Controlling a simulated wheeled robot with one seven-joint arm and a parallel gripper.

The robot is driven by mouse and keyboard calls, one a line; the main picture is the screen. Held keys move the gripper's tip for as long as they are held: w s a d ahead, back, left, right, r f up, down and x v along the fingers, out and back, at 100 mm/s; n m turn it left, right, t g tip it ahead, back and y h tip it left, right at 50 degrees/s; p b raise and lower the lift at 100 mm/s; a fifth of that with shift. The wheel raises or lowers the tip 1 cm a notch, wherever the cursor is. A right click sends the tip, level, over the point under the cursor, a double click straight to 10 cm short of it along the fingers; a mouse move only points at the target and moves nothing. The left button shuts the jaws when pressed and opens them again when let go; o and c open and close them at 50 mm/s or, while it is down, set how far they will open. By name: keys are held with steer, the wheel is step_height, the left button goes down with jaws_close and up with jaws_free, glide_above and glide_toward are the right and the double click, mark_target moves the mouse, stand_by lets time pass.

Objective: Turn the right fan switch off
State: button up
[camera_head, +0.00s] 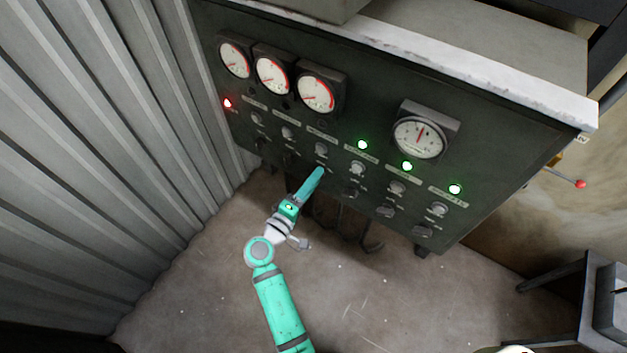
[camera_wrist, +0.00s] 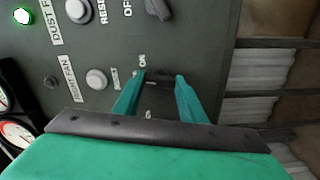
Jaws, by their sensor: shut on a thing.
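The control panel (camera_head: 260,135) is a dark cabinet face with labelled columns of buttons and rotary switches. In the wrist view, a label reading "RIGHT FAN" (camera_wrist: 74,79) stands beside a pale round button (camera_wrist: 96,79). In line with them is the dark right fan switch (camera_wrist: 160,74), with an "ON" mark beside it. My gripper (camera_wrist: 162,82) has its two teal fingers around this switch, shut on it. In the head view my gripper (camera_head: 319,173) reaches the panel's lower middle and hides the switch. The small lamp (camera_wrist: 50,82) by the label looks unlit.
The neighbouring dust switch (camera_wrist: 158,8) sits close by, with its green lamp (camera_wrist: 22,16) lit. Several gauges (camera_head: 316,93) line the panel's upper part. A corrugated wall (camera_head: 110,130) stands at left. A dark metal stand (camera_head: 560,310) is at lower right.

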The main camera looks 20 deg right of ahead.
steer(key=shift+w+a+n, duration=0.1)
steer(key=shift+n, duration=1)
steer(key=o, duration=1.1)
steer(key=shift+c, duration=0.2)
steer(key=v, duration=1.1)
